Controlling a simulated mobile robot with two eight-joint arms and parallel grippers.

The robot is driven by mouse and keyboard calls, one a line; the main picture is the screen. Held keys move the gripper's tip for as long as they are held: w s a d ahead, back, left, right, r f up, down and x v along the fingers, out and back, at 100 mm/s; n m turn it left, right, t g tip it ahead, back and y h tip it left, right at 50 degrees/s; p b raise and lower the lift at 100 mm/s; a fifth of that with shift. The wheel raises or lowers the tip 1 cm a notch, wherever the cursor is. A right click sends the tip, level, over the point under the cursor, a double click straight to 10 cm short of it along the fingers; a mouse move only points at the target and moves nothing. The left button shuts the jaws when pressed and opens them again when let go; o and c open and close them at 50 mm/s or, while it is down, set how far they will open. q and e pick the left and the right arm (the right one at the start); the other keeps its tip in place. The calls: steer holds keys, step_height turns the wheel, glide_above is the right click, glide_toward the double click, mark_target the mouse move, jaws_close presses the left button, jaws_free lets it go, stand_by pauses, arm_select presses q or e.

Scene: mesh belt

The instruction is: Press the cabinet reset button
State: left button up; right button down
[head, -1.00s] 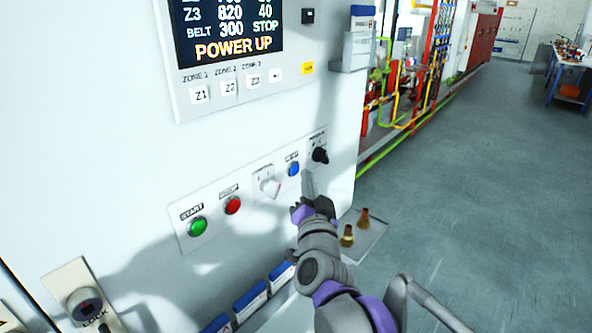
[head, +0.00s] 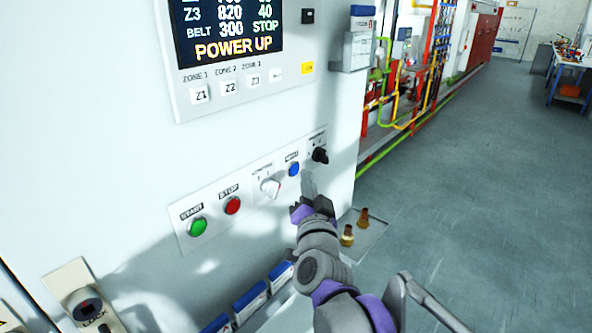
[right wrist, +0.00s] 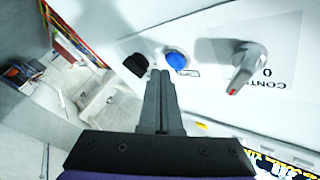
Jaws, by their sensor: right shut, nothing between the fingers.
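The blue reset button (head: 293,169) is on the cabinet's control strip, between the white control switch and a black knob. It also shows in the right wrist view (right wrist: 177,60), just beyond and slightly right of my fingertips. My right gripper (head: 309,178) is shut and empty, close in front of the panel beside the button, at its lower right. In the right wrist view its closed fingers (right wrist: 160,76) point toward the panel. I cannot tell whether the tips touch anything. My left gripper is not in view.
The strip also holds a green start button (head: 197,227), a red stop button (head: 232,205), the white control switch (head: 270,187) and the black knob (head: 320,155). A display (head: 228,32) above reads POWER UP. Brass fittings (head: 347,236) stand on a ledge below right. Floor at right is clear.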

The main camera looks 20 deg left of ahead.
steer(key=shift+w+a, duration=0.1)
steer(key=shift+a, duration=0.25)
steer(key=shift+w+a, duration=0.15)
steer(key=shift+a, duration=0.3)
stand_by(0.6)
stand_by(0.4)
steer(key=shift+s+d, duration=0.3)
steer(key=shift+d, duration=0.55)
steer(key=d, duration=0.1)
steer(key=s+d+p, duration=0.1)
steer(key=d, duration=0.1)
steer(key=d+p, duration=0.1)
steer(key=shift+s+d, duration=0.3)
steer(key=shift+d, duration=0.05)
